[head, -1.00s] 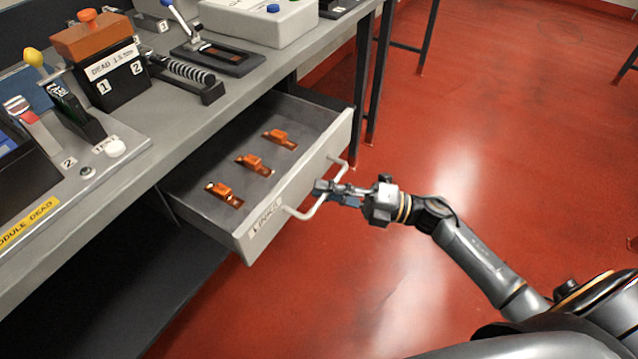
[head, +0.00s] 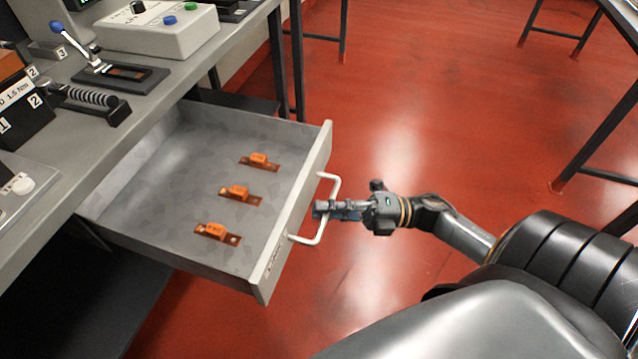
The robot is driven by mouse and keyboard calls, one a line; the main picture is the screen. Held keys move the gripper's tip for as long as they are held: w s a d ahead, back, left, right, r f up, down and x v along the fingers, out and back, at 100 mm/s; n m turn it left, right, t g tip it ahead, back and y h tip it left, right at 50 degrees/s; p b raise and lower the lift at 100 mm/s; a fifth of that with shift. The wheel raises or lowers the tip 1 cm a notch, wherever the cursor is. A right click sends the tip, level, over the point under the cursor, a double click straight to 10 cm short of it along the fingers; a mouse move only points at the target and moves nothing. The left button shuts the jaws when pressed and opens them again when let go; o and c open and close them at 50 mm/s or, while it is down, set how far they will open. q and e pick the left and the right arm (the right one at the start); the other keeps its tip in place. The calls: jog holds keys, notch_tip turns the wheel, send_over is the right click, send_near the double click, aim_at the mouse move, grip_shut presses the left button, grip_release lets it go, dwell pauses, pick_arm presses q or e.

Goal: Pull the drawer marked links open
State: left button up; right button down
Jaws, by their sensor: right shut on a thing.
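The drawer (head: 180,215) stands well out from under the bench in the head view, its grey inside open to view. Three orange and copper links (head: 240,193) lie in a row near its front. A white bar handle (head: 306,241) sits on the drawer's front panel. The label on the front is seen too edge-on to read now. My right gripper (head: 322,209) is shut on the handle at its middle, its arm coming from the lower right. My left gripper is not in view.
The grey bench top (head: 135,118) carries a white box with coloured buttons (head: 160,30), a lever tool with a blue knob (head: 100,65) and a coiled tool (head: 85,101). Bench legs stand behind the drawer. Red floor (head: 430,110) is clear to the right.

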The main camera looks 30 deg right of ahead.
jog(key=c, duration=1.4)
grip_release()
jog(key=shift+d, duration=0.1)
jog(key=v, duration=1.2)
jog(key=shift+f, duration=0.1)
